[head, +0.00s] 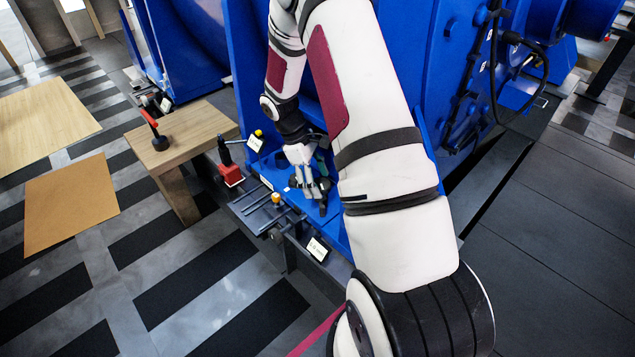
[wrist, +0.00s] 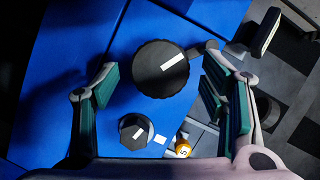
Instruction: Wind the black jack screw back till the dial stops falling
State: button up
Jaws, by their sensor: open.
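A large round black knob with a ribbed rim and a white mark (wrist: 150,62) stands out from the blue face in the wrist view; it looks like the jack screw head. My gripper (wrist: 158,88) is open, with its green-padded fingers on either side of the knob and visible gaps to both sides. In the head view my gripper (head: 308,184) is low beside the blue housing, and the knob cannot be made out clearly behind it. A smaller black hex head with a white mark (wrist: 135,131) sits below the knob. No readable dial face shows.
A yellow-orange knob (wrist: 183,148) is near the right finger; a dark pale-edged block (wrist: 264,32) is at upper right. In the head view, a red block with a black handle (head: 230,173), a bench rail with rods (head: 262,208) and a wooden table (head: 195,128) lie left.

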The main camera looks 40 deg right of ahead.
jog(key=c, duration=1.1)
jog(key=shift+c, duration=0.2)
jog(key=shift+n+p, duration=0.3)
jog(key=shift+n, duration=0.2)
jog(key=n, duration=0.1)
jog(key=n+h+p, duration=0.1)
jog(key=n, duration=0.1)
jog(key=shift+s+a+t, duration=0.15)
jog(key=shift+a+t, duration=0.05)
jog(key=shift+t, duration=0.1)
jog(key=n+t+h, duration=0.1)
jog(key=n, duration=0.2)
jog(key=shift+s+n+p, duration=0.1)
jog(key=shift+n+p, duration=0.2)
jog(key=shift+p, duration=0.1)
jog(key=n+t+b, duration=0.1)
jog(key=n, duration=0.1)
jog(key=n+t+b, duration=0.1)
jog(key=n, duration=0.1)
jog(key=shift+s+a+f+h, duration=0.1)
jog(key=shift+s+h, duration=0.1)
jog(key=shift+h, duration=0.1)
jog(key=shift+s+n+t+b, duration=0.1)
jog(key=shift+n+t+b, duration=0.7)
jog(key=shift+n+b, duration=0.9)
jog(key=shift+n+p, duration=0.3)
jog(key=shift+n, duration=0.2)
